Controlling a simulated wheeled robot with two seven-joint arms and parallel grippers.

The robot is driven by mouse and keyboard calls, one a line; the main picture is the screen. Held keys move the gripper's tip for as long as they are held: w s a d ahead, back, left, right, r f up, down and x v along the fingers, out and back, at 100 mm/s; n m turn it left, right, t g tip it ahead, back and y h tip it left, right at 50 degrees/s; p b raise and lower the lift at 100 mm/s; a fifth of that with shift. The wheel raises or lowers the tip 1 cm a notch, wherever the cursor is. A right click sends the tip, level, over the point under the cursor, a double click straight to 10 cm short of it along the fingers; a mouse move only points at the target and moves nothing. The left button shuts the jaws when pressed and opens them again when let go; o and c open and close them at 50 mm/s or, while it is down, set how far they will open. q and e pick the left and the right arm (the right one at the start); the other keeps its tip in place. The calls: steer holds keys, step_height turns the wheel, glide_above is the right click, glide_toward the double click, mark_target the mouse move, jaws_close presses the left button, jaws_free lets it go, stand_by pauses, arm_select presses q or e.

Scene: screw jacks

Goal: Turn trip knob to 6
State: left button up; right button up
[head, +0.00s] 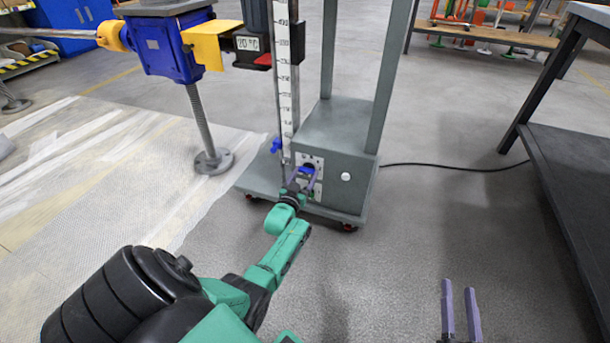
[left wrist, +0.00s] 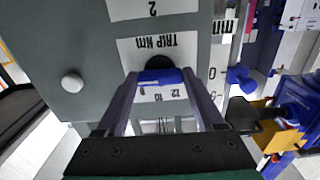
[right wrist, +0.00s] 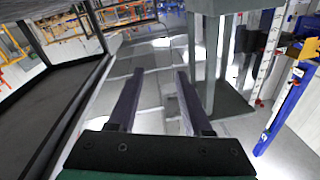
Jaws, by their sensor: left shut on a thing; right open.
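The trip knob (left wrist: 161,77) is blue and sits on a white plate marked "TRIP Nm" (left wrist: 186,48) on the grey cabinet (head: 340,150). In the left wrist view the plate's text is upside down, with 8, 10 and 12 readable near the knob; the knob's setting cannot be told. My left gripper (left wrist: 164,90) is shut on the knob, one finger on each side. In the head view the knob (head: 307,170) is partly hidden by my left gripper (head: 300,182). My right gripper (head: 461,300) is open and empty over the floor; it also shows in the right wrist view (right wrist: 156,85).
A white round button (head: 346,176) is on the cabinet front. A vertical scale (head: 285,80) stands beside it, with a blue screw jack (head: 165,45) to the left. A dark bench (head: 570,170) is at right. Floor between is clear, except a black cable (head: 455,167).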

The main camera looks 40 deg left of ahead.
arm_select(q)
steer(key=o, duration=1.4)
steer(key=shift+s, duration=0.1)
arm_select(e)
steer(key=shift+s+f, duration=0.1)
arm_select(q)
steer(key=p+v, duration=0.1)
steer(key=v, duration=0.1)
steer(key=shift+s+d+p, duration=0.15)
steer(key=shift+s+p, duration=0.15)
steer(key=shift+p, duration=0.1)
arm_select(e)
steer(key=s+f+g, duration=0.5)
steer(key=s+f, duration=0.5)
steer(key=f, duration=0.2)
arm_select(q)
steer(key=shift+p+v, duration=2.5)
steer(key=shift+v, duration=3.4)
arm_select(e)
steer(key=shift+g+h, duration=0.4)
steer(key=shift+g, duration=0.2)
steer(key=shift+w+a+r, duration=0.15)
steer(key=shift+r, duration=1.2)
steer(key=shift+w+a+r, duration=0.15)
steer(key=shift+r, duration=1.2)
arm_select(q)
steer(key=shift+w, duration=0.1)
